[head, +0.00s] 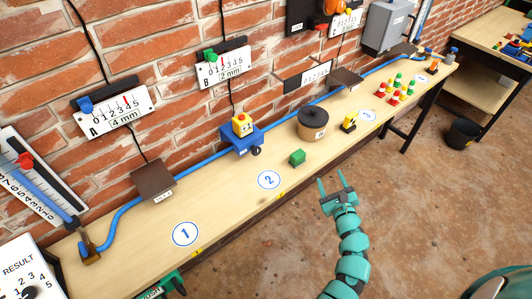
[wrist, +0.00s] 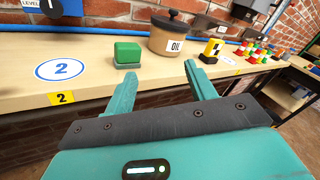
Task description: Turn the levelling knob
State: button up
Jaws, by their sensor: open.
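In the wrist view a dark knob (wrist: 51,8) sits beside a "LEVEL" label (wrist: 31,4) at the top left edge, partly cut off. My gripper (head: 331,177) is open and empty, in front of the bench edge, to the right of the knob and apart from it. Its two fingers (wrist: 159,72) point toward the bench.
A yellow-black block (head: 349,124) and several coloured cones (head: 395,90) stand further right. A blue hose (head: 190,175) runs along the back. The floor in front is clear.

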jog(key=s+a+r+n+g+y, duration=0.1)
jog(key=s+a+g+y, duration=0.2)
jog(key=a+y, duration=0.7)
jog(key=h+p, duration=0.2)
jog(key=p, duration=0.2)
send_near(258, 153)
jog(key=shift+m, duration=0.3)
jog(key=x, duration=0.8)
jog(key=shift+w+a+r, duration=0.1)
jog(key=shift+a+r, duration=0.05)
jog(key=shift+r, duration=0.05)
jog(key=shift+c, duration=0.4)
jog(key=c, duration=0.9)
jog(key=shift+b, duration=0.3)
